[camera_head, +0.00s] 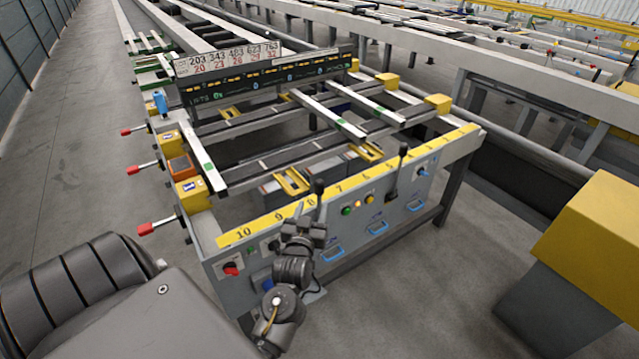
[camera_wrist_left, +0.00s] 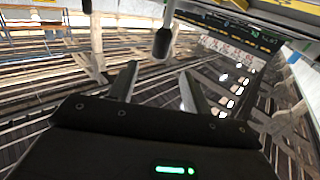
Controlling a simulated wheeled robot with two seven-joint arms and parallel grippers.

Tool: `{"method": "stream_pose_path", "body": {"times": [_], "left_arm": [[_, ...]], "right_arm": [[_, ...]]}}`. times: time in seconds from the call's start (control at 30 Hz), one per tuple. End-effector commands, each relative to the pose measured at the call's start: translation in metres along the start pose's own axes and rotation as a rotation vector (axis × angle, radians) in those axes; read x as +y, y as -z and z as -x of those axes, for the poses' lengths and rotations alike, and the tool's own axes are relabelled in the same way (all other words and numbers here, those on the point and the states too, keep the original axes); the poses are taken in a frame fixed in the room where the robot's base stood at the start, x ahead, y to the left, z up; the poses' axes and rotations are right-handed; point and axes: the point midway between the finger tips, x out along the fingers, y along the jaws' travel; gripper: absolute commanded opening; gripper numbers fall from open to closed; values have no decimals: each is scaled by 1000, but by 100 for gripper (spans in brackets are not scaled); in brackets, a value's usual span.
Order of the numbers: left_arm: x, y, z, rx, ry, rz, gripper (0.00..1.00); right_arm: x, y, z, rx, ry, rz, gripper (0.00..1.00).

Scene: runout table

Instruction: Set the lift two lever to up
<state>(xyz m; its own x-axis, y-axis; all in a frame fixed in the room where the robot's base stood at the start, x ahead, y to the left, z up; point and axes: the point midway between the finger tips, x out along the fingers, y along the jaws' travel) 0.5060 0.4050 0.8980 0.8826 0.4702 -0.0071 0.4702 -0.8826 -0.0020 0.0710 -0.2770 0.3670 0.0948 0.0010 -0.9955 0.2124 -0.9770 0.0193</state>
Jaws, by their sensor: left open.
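Two black-knobbed levers stand on the grey control panel (camera_head: 345,228). The nearer lever (camera_head: 318,187) rises upright just beyond my left gripper (camera_head: 305,228); the farther lever (camera_head: 403,150) stands to its right. I cannot read which is lift two. My left gripper is open and empty, low in front of the panel. In the left wrist view, a black lever knob (camera_wrist_left: 162,43) appears just beyond the gap between the fingertips (camera_wrist_left: 157,72), apparently untouched. My right gripper is not in view.
A numbered yellow strip (camera_head: 345,190) runs along the panel's top edge. Blue handles (camera_head: 378,228) and lit buttons are on its face. Red-ended handles (camera_head: 155,226) stick out at the left side. A yellow block (camera_head: 595,225) stands at right. Floor before the panel is clear.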

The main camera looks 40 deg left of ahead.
Motion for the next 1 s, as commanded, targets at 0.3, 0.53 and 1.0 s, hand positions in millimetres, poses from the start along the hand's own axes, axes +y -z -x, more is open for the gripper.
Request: {"method": "stream_pose_path", "body": {"times": [0.3,0.53,1.0], "left_arm": [[-1,6,-16,10,4,1,49],[-2,7,-59,9,5,2,49],[-2,5,-108,8,4,2,49]], "right_arm": [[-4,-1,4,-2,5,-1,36],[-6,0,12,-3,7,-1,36],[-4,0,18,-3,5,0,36]]}}
